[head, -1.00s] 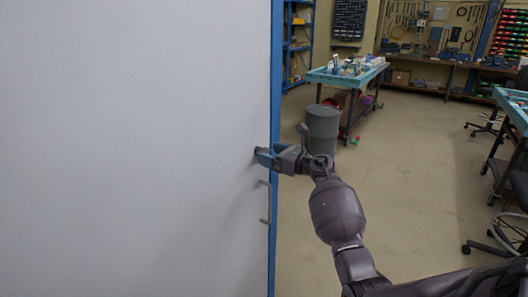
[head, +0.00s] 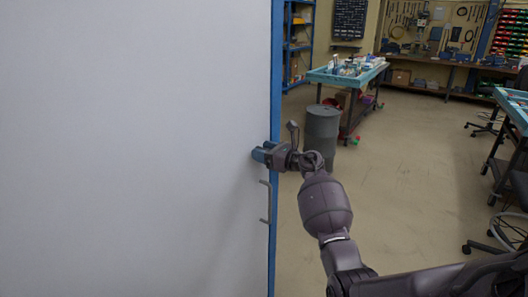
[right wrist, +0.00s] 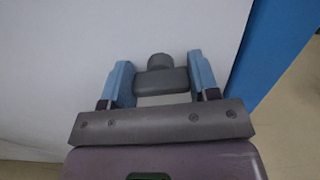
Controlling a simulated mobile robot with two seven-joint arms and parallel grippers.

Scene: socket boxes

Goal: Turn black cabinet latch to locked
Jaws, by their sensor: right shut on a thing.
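The cabinet latch (right wrist: 162,80) is a dark grey bar with a rounded knob above it, on the white cabinet door (head: 130,150). In the right wrist view it sits between the two blue fingers of my right gripper (right wrist: 161,82), which is shut on it. In the head view my right gripper (head: 260,154) is at the door's right edge and its fingers hide the latch. My left gripper is not in view.
A grey door handle (head: 266,203) stands out just below my right gripper. A blue frame (head: 274,240) edges the door. Behind are a grey barrel (head: 321,130) and a workbench (head: 335,78). The floor to the right is mostly open.

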